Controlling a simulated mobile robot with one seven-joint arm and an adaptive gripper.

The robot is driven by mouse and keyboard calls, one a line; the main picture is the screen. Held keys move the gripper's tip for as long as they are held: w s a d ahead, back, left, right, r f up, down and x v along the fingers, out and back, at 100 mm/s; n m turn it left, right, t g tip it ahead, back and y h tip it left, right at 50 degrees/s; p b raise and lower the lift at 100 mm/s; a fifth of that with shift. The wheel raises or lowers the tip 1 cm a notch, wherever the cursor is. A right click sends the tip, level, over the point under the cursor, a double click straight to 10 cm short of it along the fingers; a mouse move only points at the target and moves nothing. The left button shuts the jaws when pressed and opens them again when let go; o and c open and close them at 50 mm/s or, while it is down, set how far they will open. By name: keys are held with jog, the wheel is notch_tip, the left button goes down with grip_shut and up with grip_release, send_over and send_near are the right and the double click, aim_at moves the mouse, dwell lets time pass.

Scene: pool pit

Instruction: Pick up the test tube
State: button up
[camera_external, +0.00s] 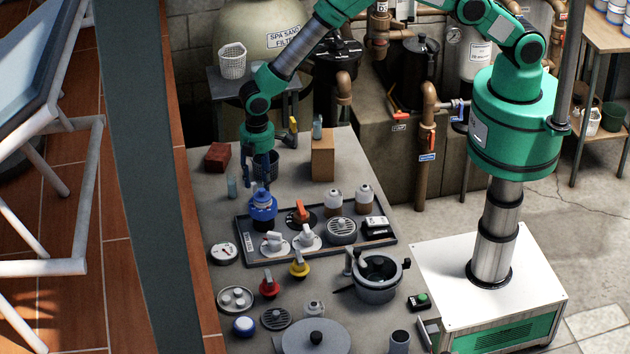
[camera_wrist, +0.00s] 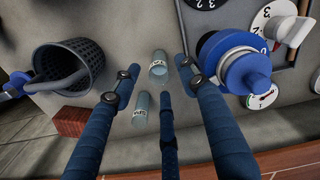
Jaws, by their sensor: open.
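Two small clear grey-blue tubes with labels show in the wrist view: the upper tube (camera_wrist: 158,68), with its open round end towards me, and the lower tube (camera_wrist: 140,112). I cannot tell which one is the test tube. In the external view a pale upright tube (camera_external: 232,187) stands on the bench, left of my gripper (camera_external: 258,182). My gripper also shows in the wrist view (camera_wrist: 158,80), with its dark blue fingers spread apart and empty. The upper tube appears between the fingertips; the lower one appears between the left and middle fingers. Their depth is unclear.
A dark mesh basket (camera_wrist: 68,68) is left of the fingers, and a blue valve (camera_wrist: 235,65) is close on the right. A red brick (camera_external: 217,156) and a wooden block (camera_external: 322,158) stand on the bench. The panel (camera_external: 385,245) carries several knobs and bottles.

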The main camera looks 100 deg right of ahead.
jog(key=shift+f+p, duration=0.3)
jog(key=shift+f, duration=1.55)
jog(key=c, duration=1)
